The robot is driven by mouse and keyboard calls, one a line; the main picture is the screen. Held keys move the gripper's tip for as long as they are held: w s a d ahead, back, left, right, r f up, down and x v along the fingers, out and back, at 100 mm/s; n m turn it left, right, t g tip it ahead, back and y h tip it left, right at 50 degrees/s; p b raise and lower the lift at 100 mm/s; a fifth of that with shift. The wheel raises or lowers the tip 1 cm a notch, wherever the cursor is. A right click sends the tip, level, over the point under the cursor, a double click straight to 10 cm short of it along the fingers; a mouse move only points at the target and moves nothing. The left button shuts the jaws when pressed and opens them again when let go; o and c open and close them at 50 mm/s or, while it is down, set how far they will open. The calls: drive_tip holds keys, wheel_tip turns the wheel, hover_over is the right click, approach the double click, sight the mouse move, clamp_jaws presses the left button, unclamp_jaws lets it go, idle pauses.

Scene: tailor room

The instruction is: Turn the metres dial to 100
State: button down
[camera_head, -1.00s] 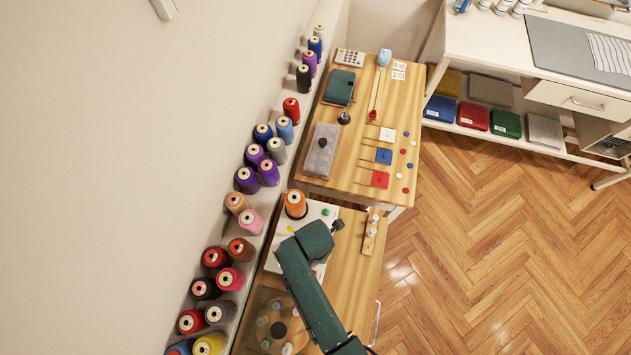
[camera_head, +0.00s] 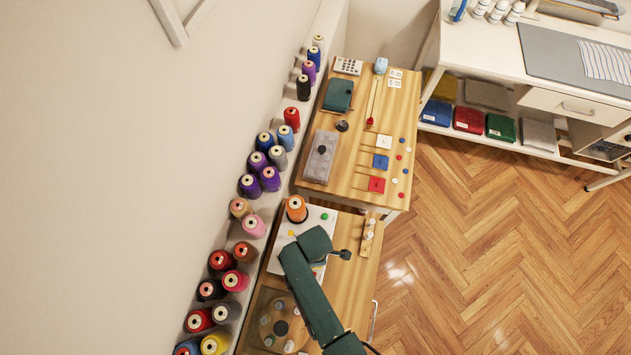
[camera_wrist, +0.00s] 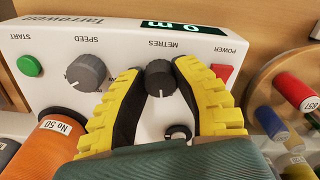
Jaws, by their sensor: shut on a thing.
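The metres dial (camera_wrist: 158,78) is a dark grey knob under the upside-down METRES label on the white winder panel (camera_wrist: 120,60) in the wrist view. The display (camera_wrist: 183,27) by it reads 0 m, also upside down. My gripper (camera_wrist: 158,82) has its yellow-and-black fingers on either side of the dial, shut on it. In the head view the white winder (camera_head: 287,240) is partly covered by my green arm, which hides the dial and fingertips.
On the panel are a speed knob (camera_wrist: 87,72), a green start button (camera_wrist: 29,66), a red power button (camera_wrist: 222,72) and a small black knob (camera_wrist: 178,133). An orange spool (camera_wrist: 62,143) stands close to one finger. Thread spools line the wall; a round spool holder (camera_wrist: 283,85) is at right.

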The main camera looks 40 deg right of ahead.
drive_tip(key=m+p, duration=0.1)
drive_tip(key=m, duration=0.2)
drive_tip(key=shift+s+m, duration=0.1)
drive_tip(key=shift+m, duration=0.3)
drive_tip(key=m+p, duration=0.1)
drive_tip(key=m, duration=0.3)
drive_tip(key=shift+m, duration=0.3)
drive_tip(key=m, duration=0.3)
drive_tip(key=shift+f, duration=0.1)
drive_tip(key=shift+a+m+p, duration=0.1)
drive_tip(key=shift+m+p, duration=0.25)
drive_tip(key=shift+m, duration=1.65)
drive_tip(key=c, duration=0.7)
unclamp_jaws()
drive_tip(key=shift+c, duration=0.2)
